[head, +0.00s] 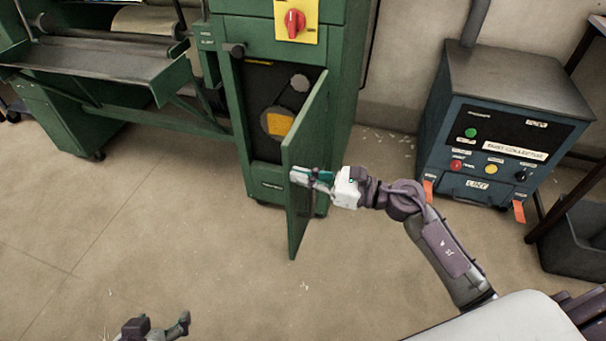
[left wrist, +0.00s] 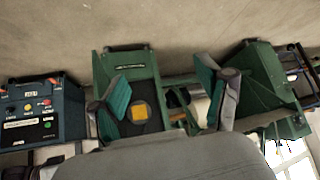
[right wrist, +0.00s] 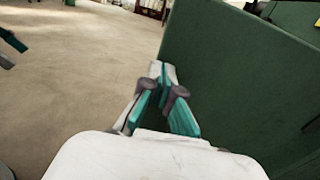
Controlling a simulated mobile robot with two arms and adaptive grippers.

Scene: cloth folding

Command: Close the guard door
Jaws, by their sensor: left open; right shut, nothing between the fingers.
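The green guard door (head: 307,122) stands ajar on the green machine cabinet (head: 348,90), hinged at the right of a dark opening. Inside are pulleys and a yellow label (head: 279,124), which also shows in the left wrist view (left wrist: 139,112). My right gripper (head: 300,176) is shut and empty, against or just beside the door's outer face, near its free edge. The door (right wrist: 245,85) fills the right of the right wrist view, beside the fingertips (right wrist: 163,72); contact is unclear. My left gripper (left wrist: 165,92) is open and empty, low at the head view's bottom left, partly cut off.
A blue dust collector (head: 510,100) stands to the right, with a dark bin (head: 577,240) beyond it. Another green machine with a metal table (head: 90,68) is at left. The floor (head: 150,230) in front of the door is clear.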

